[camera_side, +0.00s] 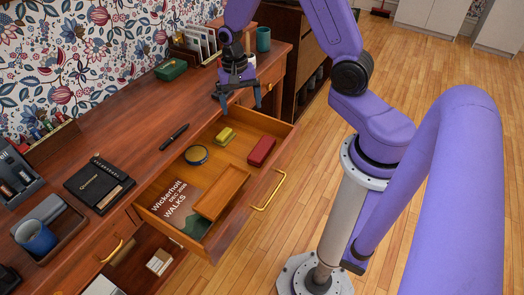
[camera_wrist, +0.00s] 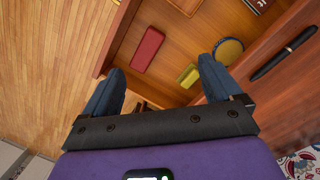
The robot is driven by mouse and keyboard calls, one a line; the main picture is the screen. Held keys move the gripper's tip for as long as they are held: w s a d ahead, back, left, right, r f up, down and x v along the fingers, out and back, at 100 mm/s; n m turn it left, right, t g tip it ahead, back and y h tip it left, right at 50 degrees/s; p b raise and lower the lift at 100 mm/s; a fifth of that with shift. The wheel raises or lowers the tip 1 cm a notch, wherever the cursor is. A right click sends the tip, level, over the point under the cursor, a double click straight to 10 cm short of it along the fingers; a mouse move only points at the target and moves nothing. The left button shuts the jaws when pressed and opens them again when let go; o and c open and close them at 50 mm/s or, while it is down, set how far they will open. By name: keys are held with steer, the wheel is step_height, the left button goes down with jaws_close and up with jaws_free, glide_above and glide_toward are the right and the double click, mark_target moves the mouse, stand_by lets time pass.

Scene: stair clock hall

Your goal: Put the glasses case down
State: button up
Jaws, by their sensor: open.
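The glasses case appears to be the red, rounded, oblong case (camera_side: 261,151) lying in the open drawer (camera_side: 283,132), near its front side. It also shows in the wrist view (camera_wrist: 148,50), lying flat on the drawer floor beyond my fingertips. My gripper (camera_side: 240,98) is open and empty, above the far right end of the drawer. In the wrist view the two fingers (camera_wrist: 161,70) are spread wide with nothing held between them. The case is apart from both fingers.
The drawer also holds a yellow-green box (camera_side: 226,136), a round tin (camera_side: 196,155), a wooden tray (camera_side: 222,194) and a booklet (camera_side: 178,203). A pen (camera_side: 174,137), a black notebook (camera_side: 99,184) and a green box (camera_side: 171,70) lie on the desk.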

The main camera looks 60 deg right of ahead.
steer(key=d+f+m, duration=0.8)
steer(key=d, duration=0.2)
glide_above(262, 147)
steer(key=shift+y, duration=0.3)
steer(key=f, duration=0.6)
steer(key=w+f, duration=0.1)
steer(key=f, duration=0.3)
steer(key=shift+d, duration=0.1)
steer(key=shift+s+f, duration=0.2)
steer(key=shift+f, duration=1.45)
steer(key=shift+s+f, duration=0.15)
steer(key=shift+f, duration=1.5)
steer(key=c, duration=1.2)
steer(key=shift+c, duration=0.2)
steer(key=shift+r, duration=0.1)
steer(key=shift+r, duration=0.15)
steer(key=shift+c, duration=1.3)
step_height(262, 147, up, 10)
steer(key=shift+f, duration=0.15)
